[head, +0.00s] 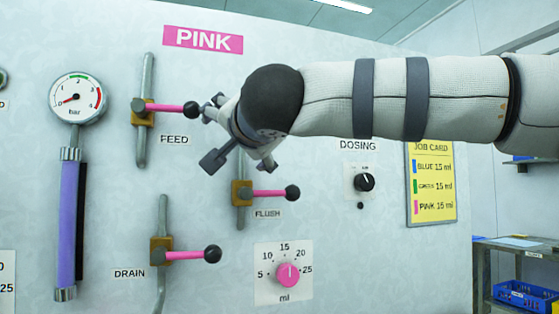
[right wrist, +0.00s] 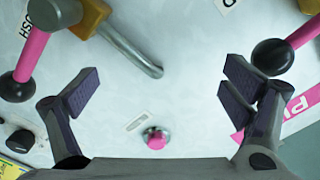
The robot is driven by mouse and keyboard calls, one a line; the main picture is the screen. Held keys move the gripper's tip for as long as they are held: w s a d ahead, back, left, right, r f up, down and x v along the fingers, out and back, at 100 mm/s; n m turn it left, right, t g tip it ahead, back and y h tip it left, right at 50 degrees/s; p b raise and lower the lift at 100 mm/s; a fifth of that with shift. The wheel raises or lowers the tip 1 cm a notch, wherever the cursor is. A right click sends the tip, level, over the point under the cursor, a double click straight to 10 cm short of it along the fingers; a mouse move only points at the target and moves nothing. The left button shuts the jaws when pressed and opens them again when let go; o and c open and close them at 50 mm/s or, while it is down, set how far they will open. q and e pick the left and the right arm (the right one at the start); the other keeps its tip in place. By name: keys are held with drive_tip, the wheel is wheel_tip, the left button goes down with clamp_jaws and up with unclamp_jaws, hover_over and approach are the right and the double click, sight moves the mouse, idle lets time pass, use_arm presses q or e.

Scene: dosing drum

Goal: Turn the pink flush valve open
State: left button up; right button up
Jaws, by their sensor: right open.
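The pink flush valve has a brass body (head: 240,194) on a vertical grey pipe, and a pink lever (head: 268,194) with a black ball knob (head: 292,193). The lever points right, across the pipe, above the FLUSH label. In the right wrist view the flush lever (right wrist: 37,48) and its black knob (right wrist: 16,86) are at the left edge. My right gripper (head: 213,138) is open and empty, above and left of the flush lever, near the feed knob. Its spread fingers (right wrist: 161,90) in the right wrist view hold nothing. My left gripper is not in view.
The feed lever (head: 172,107) with its black knob (head: 191,109) is close to my right gripper's upper finger. The drain lever (head: 184,255) is lower left. A pink ml dial (head: 288,274) is below the flush valve, and a black dosing knob (head: 364,182) is to its right.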

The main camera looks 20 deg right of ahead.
drive_tip(key=shift+a+r, duration=0.15)
drive_tip(key=shift+a, duration=0.45)
drive_tip(key=shift+a, duration=0.15)
drive_tip(key=shift+a+r, duration=0.1)
drive_tip(key=shift+a, duration=0.4)
drive_tip(key=shift+a, duration=0.5)
